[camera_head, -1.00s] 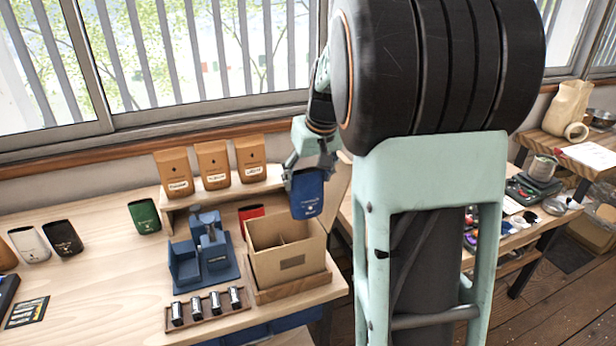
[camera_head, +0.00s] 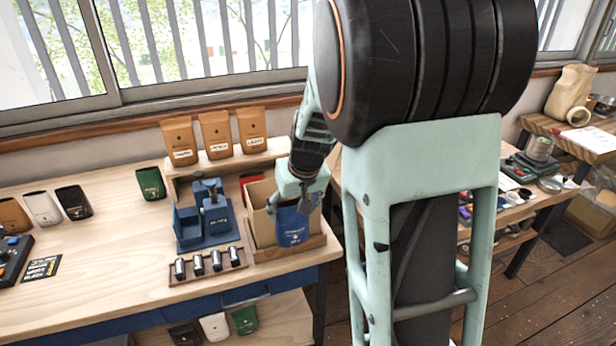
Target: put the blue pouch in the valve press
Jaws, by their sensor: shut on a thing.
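The blue pouch (camera_head: 292,229) hangs upright from my gripper (camera_head: 297,200), whose fingers are shut on its upper part. The pouch covers the right part of the cardboard box in this view; I cannot tell whether it touches the box. The valve press (camera_head: 203,219) is a dark blue stand with an open tray part at its left and a post at its right. It stands left of the box, apart from the pouch, and I see no pouch in it.
The cardboard box (camera_head: 260,225) stands on a wooden tray between press and gripper. A rack of small metal cylinders (camera_head: 208,266) lies before the press. Brown bags (camera_head: 215,136) line the shelf behind. A green pouch (camera_head: 151,183) stands left; bare tabletop (camera_head: 110,255) lies front left.

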